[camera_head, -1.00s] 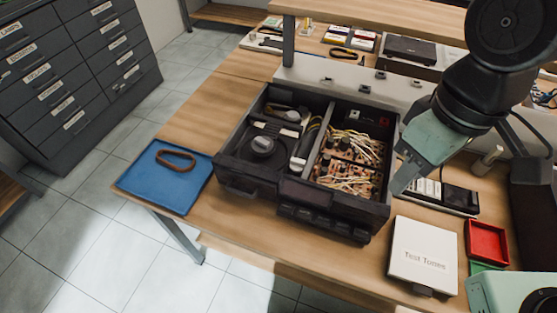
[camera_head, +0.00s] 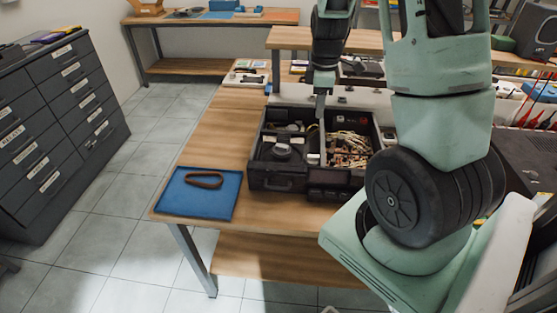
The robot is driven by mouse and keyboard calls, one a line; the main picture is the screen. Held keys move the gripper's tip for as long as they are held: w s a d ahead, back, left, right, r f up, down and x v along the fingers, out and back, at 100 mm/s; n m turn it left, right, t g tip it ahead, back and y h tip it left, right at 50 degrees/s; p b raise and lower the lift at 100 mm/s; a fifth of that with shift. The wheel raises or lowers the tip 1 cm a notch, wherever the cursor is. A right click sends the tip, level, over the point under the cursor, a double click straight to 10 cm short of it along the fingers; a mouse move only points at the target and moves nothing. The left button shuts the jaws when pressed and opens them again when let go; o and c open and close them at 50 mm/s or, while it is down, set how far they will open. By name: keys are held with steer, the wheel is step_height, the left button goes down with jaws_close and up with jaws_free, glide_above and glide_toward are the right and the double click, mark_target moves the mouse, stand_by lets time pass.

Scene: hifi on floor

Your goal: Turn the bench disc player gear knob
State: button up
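The bench disc player (camera_head: 318,178) is an open dark case on the wooden bench. Its left compartment holds a round dark gear knob (camera_head: 282,150), seen small. Its right compartment holds circuit boards with pale wires (camera_head: 348,150). My gripper (camera_head: 321,112) points down above the back of the player, right of the knob and apart from it. Its fingers overlap in this view, so whether they are open is unclear. My arm hides the player's right side.
A blue tray (camera_head: 228,207) with a brown belt loop (camera_head: 204,180) lies on the bench left of the player. A grey drawer cabinet (camera_head: 58,130) stands at the left. Bare bench (camera_head: 215,130) lies behind the tray. A raised wooden shelf (camera_head: 290,38) is behind.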

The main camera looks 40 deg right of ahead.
mark_target(314, 156)
step_height(314, 156, down, 18)
steer(key=p, duration=0.3)
steer(key=shift+r, duration=0.25)
steer(key=shift+c, duration=0.3)
jaws_close()
